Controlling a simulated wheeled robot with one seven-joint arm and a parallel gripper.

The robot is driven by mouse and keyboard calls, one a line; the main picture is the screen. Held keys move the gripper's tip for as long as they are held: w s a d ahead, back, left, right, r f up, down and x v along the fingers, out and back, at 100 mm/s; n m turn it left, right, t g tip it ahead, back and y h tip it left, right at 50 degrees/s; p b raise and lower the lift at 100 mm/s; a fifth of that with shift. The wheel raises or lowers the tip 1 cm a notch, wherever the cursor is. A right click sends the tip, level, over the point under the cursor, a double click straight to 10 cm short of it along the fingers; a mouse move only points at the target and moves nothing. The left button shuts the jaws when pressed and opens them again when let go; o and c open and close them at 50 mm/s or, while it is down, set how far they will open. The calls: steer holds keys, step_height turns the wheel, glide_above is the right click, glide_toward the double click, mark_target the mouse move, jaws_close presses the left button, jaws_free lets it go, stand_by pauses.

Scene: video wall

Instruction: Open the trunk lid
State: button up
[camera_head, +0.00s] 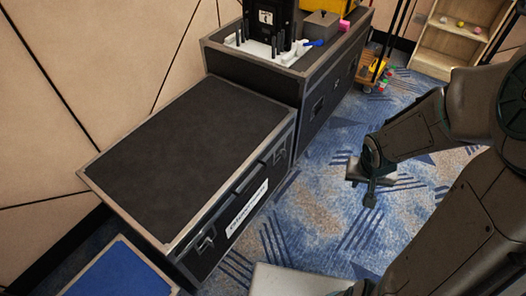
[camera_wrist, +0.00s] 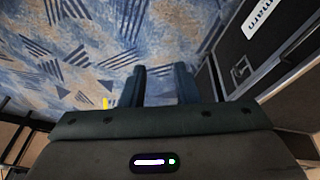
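The trunk is a black case with metal edges standing on the floor at the left of the head view. Its flat black lid (camera_head: 190,150) is down on the body. The trunk front (camera_head: 240,215) has a white label, a dark handle and latches. In the wrist view, part of the trunk (camera_wrist: 235,70) shows at the right with its label. My gripper (camera_head: 368,185) is in front of the trunk, over the carpet and apart from it. In the wrist view, its two fingers (camera_wrist: 160,75) are spread with only carpet between them.
A second, taller black case (camera_head: 320,85) stands behind the trunk, carrying a device and a grey box. A blue-topped case (camera_head: 118,272) stands at the lower left. A wooden shelf (camera_head: 455,40) is at the back right. Patterned carpet (camera_head: 330,215) lies free before the trunk.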

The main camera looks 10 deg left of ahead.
step_height(320, 180, down, 11)
steer(key=w+a+y+b, duration=0.1)
steer(key=a+y+b, duration=0.1)
steer(key=a+b, duration=0.1)
steer(key=m+t+y+b, duration=0.3)
steer(key=m+y+b, duration=0.1)
steer(key=y+b, duration=0.95)
glide_toward(254, 180)
steer(key=b+x, duration=0.1)
steer(key=x, duration=0.2)
steer(key=b+x, duration=0.2)
steer(key=x, duration=0.1)
steer(key=b+x, duration=0.2)
steer(key=x, duration=0.2)
steer(key=shift+w+f, duration=0.15)
steer(key=shift+f, duration=0.15)
jaws_close()
